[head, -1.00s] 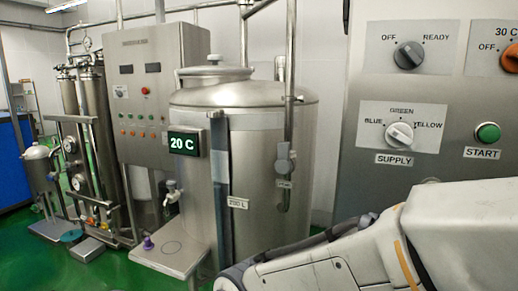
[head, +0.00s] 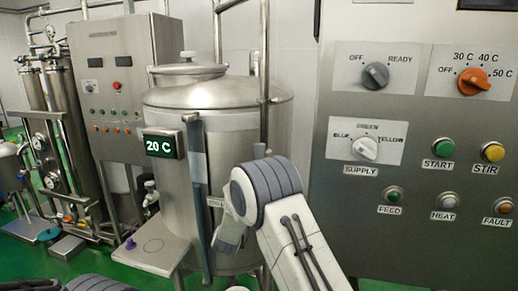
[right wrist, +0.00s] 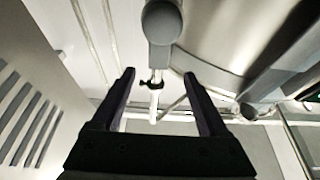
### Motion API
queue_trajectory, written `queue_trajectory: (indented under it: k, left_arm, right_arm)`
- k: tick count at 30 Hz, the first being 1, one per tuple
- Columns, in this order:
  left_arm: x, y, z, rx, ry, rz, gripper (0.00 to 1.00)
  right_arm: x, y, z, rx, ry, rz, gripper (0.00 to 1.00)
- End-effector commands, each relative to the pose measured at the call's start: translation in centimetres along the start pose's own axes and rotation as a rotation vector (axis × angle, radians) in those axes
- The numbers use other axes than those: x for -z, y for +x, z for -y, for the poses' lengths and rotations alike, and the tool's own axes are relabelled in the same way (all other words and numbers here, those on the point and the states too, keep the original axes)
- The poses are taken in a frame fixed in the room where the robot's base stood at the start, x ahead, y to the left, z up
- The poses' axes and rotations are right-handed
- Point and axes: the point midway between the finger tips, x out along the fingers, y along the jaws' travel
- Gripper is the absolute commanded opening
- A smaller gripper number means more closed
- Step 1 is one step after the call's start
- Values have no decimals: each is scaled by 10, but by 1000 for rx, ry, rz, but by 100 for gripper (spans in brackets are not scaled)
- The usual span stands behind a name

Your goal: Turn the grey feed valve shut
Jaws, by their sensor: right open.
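The grey feed valve (head: 259,150) is on the vertical pipe at the right side of the steel tank (head: 220,118). In the head view my right arm covers most of it, so its handle's angle cannot be read there. In the right wrist view a grey rounded valve part (right wrist: 162,22) is at the top centre, just beyond the fingertips. My right gripper (right wrist: 158,75) is open, with its two dark fingers apart and nothing between them touching. Its fingers are hidden in the head view. My left gripper is not in view.
A control panel (head: 420,130) with knobs and buttons stands close on the right. The tank's display (head: 164,143) reads 20 C. A steel shelf (head: 150,253) with a small purple item (head: 130,243) is at the lower left. Filter columns (head: 55,80) stand at the far left.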

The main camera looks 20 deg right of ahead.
Motion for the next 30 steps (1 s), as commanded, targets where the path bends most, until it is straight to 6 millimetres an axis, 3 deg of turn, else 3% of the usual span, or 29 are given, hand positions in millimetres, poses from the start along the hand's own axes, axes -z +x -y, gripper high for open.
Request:
queue_trajectory:
  k: [18,30]
  left_arm:
    - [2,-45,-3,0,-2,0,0]
    - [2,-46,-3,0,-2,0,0]
  right_arm:
    - [4,94,-2,-6,-2,-8,78]
    - [2,103,-1,-4,-2,-8,78]
